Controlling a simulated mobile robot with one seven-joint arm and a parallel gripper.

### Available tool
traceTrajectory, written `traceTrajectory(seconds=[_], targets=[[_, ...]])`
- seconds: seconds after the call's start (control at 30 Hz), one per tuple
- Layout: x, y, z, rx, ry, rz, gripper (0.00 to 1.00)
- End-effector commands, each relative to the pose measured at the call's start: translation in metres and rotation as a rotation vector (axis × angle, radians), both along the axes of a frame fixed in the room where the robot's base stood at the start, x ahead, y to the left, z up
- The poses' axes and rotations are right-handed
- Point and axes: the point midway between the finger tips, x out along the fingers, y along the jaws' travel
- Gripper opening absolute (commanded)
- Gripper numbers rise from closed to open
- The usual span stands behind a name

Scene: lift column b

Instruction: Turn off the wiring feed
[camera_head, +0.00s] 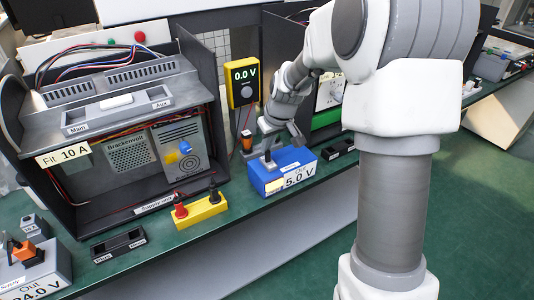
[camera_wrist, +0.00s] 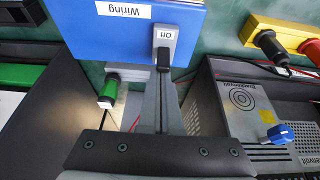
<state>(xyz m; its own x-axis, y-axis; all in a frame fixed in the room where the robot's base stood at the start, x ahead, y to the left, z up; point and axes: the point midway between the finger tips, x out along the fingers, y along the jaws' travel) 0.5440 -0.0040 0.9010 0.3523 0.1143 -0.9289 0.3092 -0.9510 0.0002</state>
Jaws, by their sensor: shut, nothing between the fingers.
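The wiring feed is a blue box (camera_head: 283,172) on the green bench, with a front panel reading 5.0 V. Its Wiring label (camera_wrist: 123,10) shows upside down in the wrist view. A grey switch plate (camera_wrist: 166,33) marked Off sits on its top face. My gripper (camera_head: 268,155) is shut and empty, pointing down at this plate; it also shows in the wrist view (camera_wrist: 162,62). A dark piece at the fingertips partly covers the plate, and I cannot tell whether it is the lever or a fingertip, or whether they touch.
A yellow meter (camera_head: 243,82) reading 0.0 V stands behind the box. A yellow block (camera_head: 201,213) with red and black plugs is to the left. The open grey cabinet (camera_head: 120,120) stands further left. Another supply (camera_head: 37,270) reads 24.0 V at the lower left.

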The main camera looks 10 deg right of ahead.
Motion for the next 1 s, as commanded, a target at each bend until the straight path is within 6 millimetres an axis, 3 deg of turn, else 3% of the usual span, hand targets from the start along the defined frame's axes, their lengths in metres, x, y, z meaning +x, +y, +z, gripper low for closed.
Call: traceTrajectory(seconds=[0.03,0.3,1.0], targets=[[-0.001,-0.002,-0.008,0.008,-0.025,-0.004,0.0],[-0.008,-0.004,-0.006,0.058,-0.182,-0.005,0.0],[-0.008,-0.003,0.017,0.056,-0.172,0.0,0.0]])
